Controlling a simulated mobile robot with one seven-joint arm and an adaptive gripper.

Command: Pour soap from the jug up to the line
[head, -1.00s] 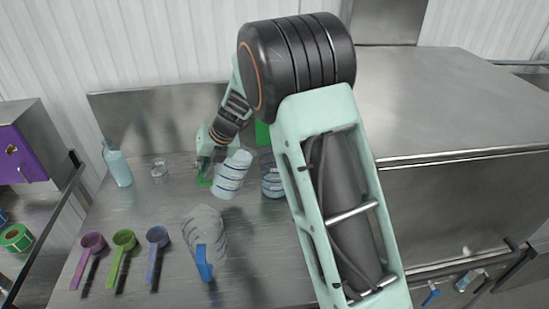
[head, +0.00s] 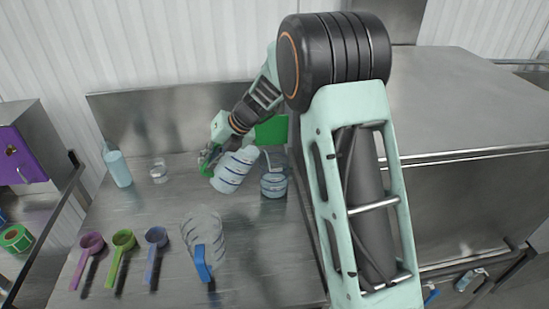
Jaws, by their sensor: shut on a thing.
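My gripper (head: 207,160) is shut on the held jug (head: 232,172), a whitish vessel with blue bands; a green part shows where the fingers meet it. The jug is tilted, with its upper end leaning right towards a clear container (head: 273,186). That container stands upright on the table, with bluish contents low down and dark bands. A thin pale streak shows above it, but I cannot tell whether it is a stream. The fill line is too small to make out.
Purple (head: 92,242), green (head: 123,240) and blue (head: 156,237) scoops lie front left. A soap bottle (head: 118,168) and small glass (head: 159,172) stand back left. A green panel (head: 272,130) is behind.

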